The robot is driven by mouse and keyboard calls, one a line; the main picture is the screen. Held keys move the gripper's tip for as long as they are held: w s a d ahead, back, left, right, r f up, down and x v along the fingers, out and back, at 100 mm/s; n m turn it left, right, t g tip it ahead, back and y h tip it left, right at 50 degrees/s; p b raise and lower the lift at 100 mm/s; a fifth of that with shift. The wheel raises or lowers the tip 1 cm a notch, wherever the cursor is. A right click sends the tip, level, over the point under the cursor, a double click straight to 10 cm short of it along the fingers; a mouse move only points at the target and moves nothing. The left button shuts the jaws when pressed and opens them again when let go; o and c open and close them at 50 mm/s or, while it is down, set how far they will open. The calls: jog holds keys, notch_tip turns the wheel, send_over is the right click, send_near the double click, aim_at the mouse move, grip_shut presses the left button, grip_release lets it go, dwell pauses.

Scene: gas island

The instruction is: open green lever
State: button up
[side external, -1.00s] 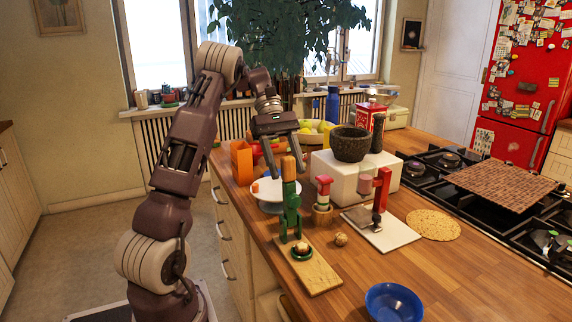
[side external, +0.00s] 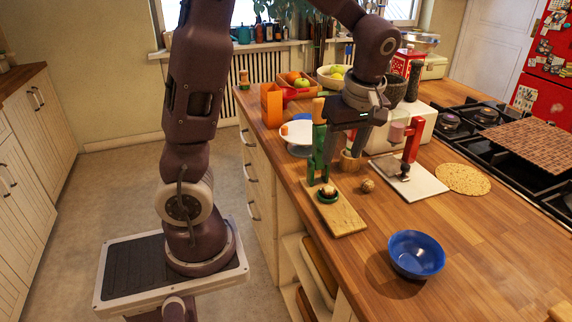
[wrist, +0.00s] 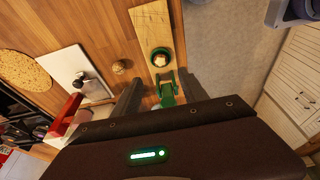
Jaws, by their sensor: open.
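The green lever (side external: 318,146) stands upright on a wooden board (side external: 346,219) and has a wooden handle (side external: 318,111) on top. At its foot is a green ring-shaped cup (side external: 328,195) holding a walnut; the cup shows in the wrist view too (wrist: 161,57). My gripper (side external: 345,160) is open, fingers pointing down, close to the right of the lever in the side view. In the wrist view, the green lever (wrist: 168,92) shows between the two spread fingers. My gripper's body hides the handle there. I cannot tell whether a finger touches the lever.
A red-lever press (side external: 412,140) on a white board (side external: 425,185) stands to the right. A loose walnut (side external: 367,186) lies between the boards. A blue bowl (side external: 416,254) sits at the front. A white plate (side external: 295,132) and orange box (side external: 271,105) are behind. Counter right of the bowl is clear.

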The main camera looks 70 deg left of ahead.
jog(key=d+f+y, duration=0.1)
jog(key=f+y, duration=0.1)
jog(key=d+f+y, duration=0.3)
jog(key=f+y, duration=0.1)
jog(key=shift+w+d, duration=0.1)
jog(key=shift+d, duration=0.05)
jog(key=v, duration=0.6)
jog(key=s+d+r+m+t+h, duration=0.1)
jog(key=s+r+m+t+h, duration=0.3)
jog(key=s+m, duration=0.45)
jog(key=s+d+r+m+t+h, duration=0.1)
jog(key=s+r+m+t+h, duration=0.1)
jog(key=s+r+m+h, duration=0.45)
jog(key=w+a+f+n+g+y, duration=0.25)
jog(key=w+a+g, duration=0.4)
jog(key=w, duration=0.75)
notch_tip(320, 180, down, 9)
jog(key=a+h, duration=0.1)
jog(key=a, duration=0.1)
notch_tip(320, 180, up, 9)
jog(key=s+d+m+t, duration=0.2)
jog(key=s+d+t, duration=0.1)
jog(key=s, duration=0.4)
jog(key=s+d+m+t, duration=0.3)
jog(key=s+d, duration=0.3)
jog(key=s, duration=0.2)
jog(key=shift+s, duration=0.3)
